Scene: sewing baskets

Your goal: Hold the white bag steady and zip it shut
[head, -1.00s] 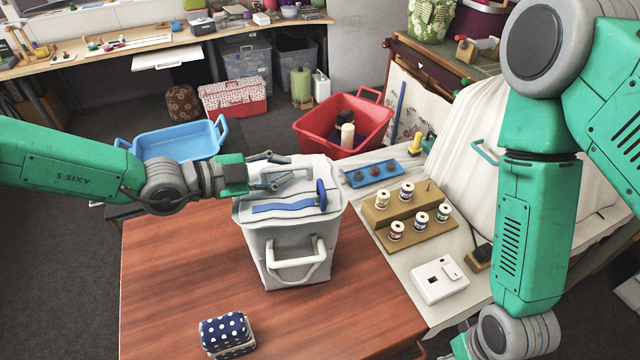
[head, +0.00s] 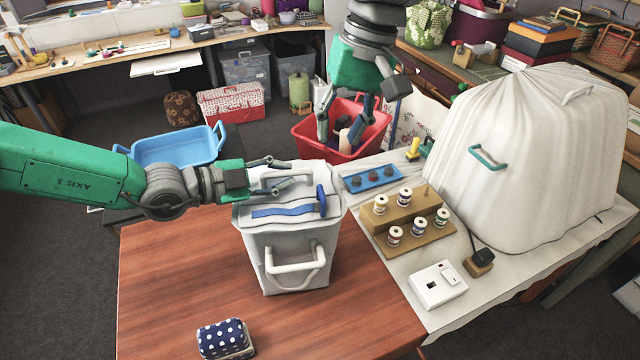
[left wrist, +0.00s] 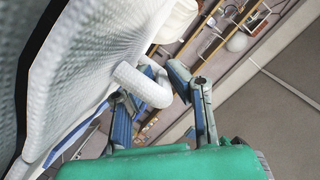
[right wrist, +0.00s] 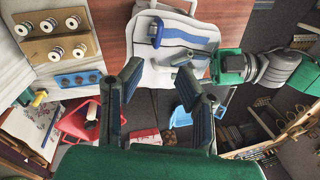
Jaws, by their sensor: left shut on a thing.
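The white bag (head: 292,245) stands upright on the brown table. A blue strip (head: 283,210) runs across its top, with an upright blue pull (head: 321,201) at the strip's right end. The pull also shows in the right wrist view (right wrist: 156,32). My left gripper (head: 278,174) is at the back left of the bag's top. In the left wrist view its fingers close around a white handle (left wrist: 142,84) of the bag. My right gripper (head: 345,125) is open and empty, fingers down, beyond the bag to its right; it also shows in the right wrist view (right wrist: 160,90).
A spool rack (head: 410,235), a blue tray (head: 371,178) and a white box (head: 438,284) stand on the right-hand table. A large white covered shape (head: 535,150) is behind them. A polka-dot case (head: 225,338) lies in front. A red bin (head: 310,138) is on the floor behind.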

